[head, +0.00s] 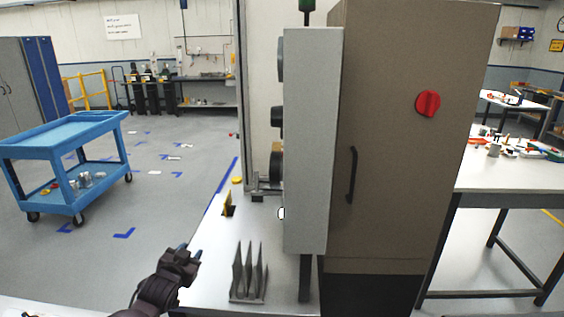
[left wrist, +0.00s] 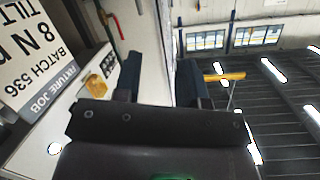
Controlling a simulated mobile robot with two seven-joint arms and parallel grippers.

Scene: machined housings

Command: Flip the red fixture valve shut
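A small red lever-like part (left wrist: 116,26) shows near the top of the left wrist view, beside a pale panel. It may be the fixture valve's handle; its position, open or shut, is too small to tell. In the head view I cannot make out this valve. My left gripper (head: 188,253) is low, over the left front edge of the grey bench, with its fingertips pointing up. In the left wrist view, the left gripper's fingers (left wrist: 160,80) stand apart with nothing between them. The red part lies beyond them, apart from them. My right gripper is not in view.
A grey bench (head: 215,272) holds a finned metal part (head: 249,275) and a yellow piece (head: 228,204). A tall brown cabinet (head: 385,190) with a red rotary knob (head: 428,103) stands right. A blue cart (head: 60,137) is left. A sign (left wrist: 40,55) shows in the wrist view.

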